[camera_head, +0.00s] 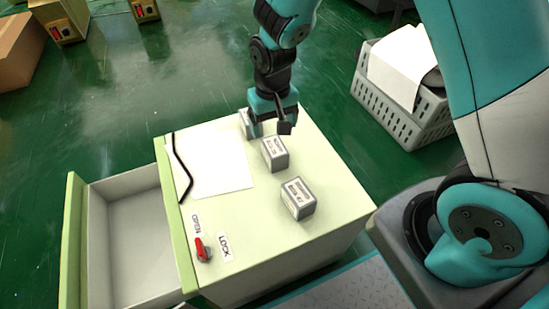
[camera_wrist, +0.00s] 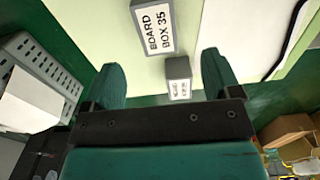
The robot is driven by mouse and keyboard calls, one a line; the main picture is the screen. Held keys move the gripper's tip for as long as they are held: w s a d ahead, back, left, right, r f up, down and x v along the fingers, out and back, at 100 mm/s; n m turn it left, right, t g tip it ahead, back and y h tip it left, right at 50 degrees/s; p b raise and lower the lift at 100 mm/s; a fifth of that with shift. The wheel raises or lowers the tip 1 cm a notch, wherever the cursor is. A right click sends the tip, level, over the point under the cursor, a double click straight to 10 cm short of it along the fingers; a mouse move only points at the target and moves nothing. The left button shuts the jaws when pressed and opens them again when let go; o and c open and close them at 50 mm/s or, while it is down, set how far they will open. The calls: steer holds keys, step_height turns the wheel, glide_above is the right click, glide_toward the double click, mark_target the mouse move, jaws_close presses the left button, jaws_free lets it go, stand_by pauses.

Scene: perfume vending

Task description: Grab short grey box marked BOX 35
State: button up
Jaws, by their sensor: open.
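A grey box with a white label reading BOARD BOX 35 (camera_wrist: 155,27) shows at the top of the wrist view, beyond my fingertips and apart from them. It seems to be the middle grey box (camera_head: 275,154) on the cabinet top. My gripper (camera_head: 271,127) is open and low over the far end of the cabinet. In the wrist view my gripper (camera_wrist: 162,75) has a smaller-looking grey box (camera_wrist: 178,78) in the gap between its fingers, nearer the right finger; its label is unreadable. In the head view this far box (camera_head: 244,121) is partly hidden by a finger.
Another grey box (camera_head: 298,198) stands nearest on the cabinet top (camera_head: 325,165). A white sheet (camera_head: 208,162) and black cable (camera_head: 180,170) lie at left. A red knob (camera_head: 203,250) and open drawer (camera_head: 125,240) are on the left side. A grey crate (camera_head: 395,110) stands right.

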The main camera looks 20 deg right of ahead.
mark_target(274, 146)
step_height(274, 146, down, 5)
steer(key=shift+b, duration=0.65)
steer(key=f+b, duration=0.2)
steer(key=f, duration=0.3)
steer(key=shift+d+f+b, duration=0.15)
steer(key=shift+d+b, duration=0.05)
steer(key=shift+b, duration=0.15)
steer(key=c, duration=1.1)
